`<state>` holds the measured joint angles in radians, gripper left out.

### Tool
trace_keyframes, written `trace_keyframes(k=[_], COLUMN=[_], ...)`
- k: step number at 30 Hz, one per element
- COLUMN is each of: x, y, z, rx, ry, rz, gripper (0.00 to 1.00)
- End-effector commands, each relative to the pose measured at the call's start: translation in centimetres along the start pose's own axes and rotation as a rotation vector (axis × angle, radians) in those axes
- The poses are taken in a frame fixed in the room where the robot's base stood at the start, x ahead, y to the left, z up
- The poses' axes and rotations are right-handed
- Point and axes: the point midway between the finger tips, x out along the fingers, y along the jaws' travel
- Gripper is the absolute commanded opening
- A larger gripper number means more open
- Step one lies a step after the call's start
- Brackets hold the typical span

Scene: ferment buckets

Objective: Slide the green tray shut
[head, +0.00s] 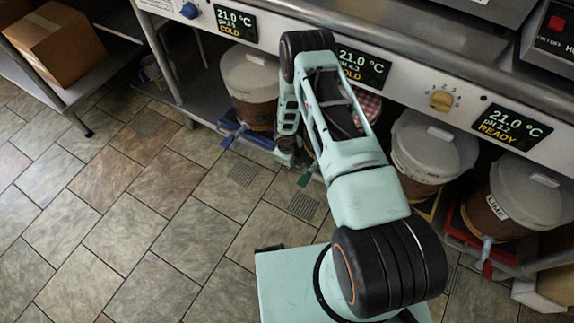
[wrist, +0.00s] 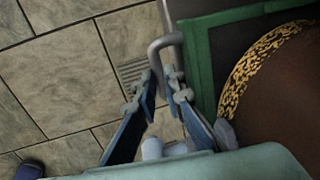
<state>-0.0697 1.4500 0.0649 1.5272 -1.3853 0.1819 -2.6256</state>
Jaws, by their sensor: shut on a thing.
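The green tray (wrist: 201,70) is at the upper right of the wrist view, with a brown bucket (wrist: 285,90) with a gold and black patterned band standing in it. A grey bar handle (wrist: 155,49) sticks out from the tray's front. My gripper (wrist: 162,84) is shut on this handle, its blue-grey fingers on either side of the bar. In the head view my arm hides most of the tray; only a small green piece (head: 305,179) shows beside my gripper (head: 290,160). How far the tray stands out is hard to tell.
A blue tray (head: 257,140) with a lidded bucket (head: 250,85) is to the left. More buckets (head: 430,150) stand to the right, with a red tray (head: 470,237) there. The steel counter (head: 410,85) with displays overhangs them. The tiled floor (head: 140,220) in front is clear.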

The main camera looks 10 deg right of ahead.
Motion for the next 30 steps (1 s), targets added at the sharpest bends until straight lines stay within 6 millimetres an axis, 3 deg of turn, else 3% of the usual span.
trace_keyframes(k=[10,11,16,25,30], x=[0.1,0.1,0.1,0.0,-1.2], y=[-0.8,-0.9,-0.8,-0.5,-0.6], z=[-0.1,-0.1,-0.1,-0.1,0.1], rx=[0.000,0.000,0.001,0.000,-0.001], ry=[0.000,0.000,-0.001,-0.001,-0.003], rz=[-0.011,-0.012,-0.011,-0.006,-0.007], gripper=[0.00,0.11,0.27,0.27,0.27])
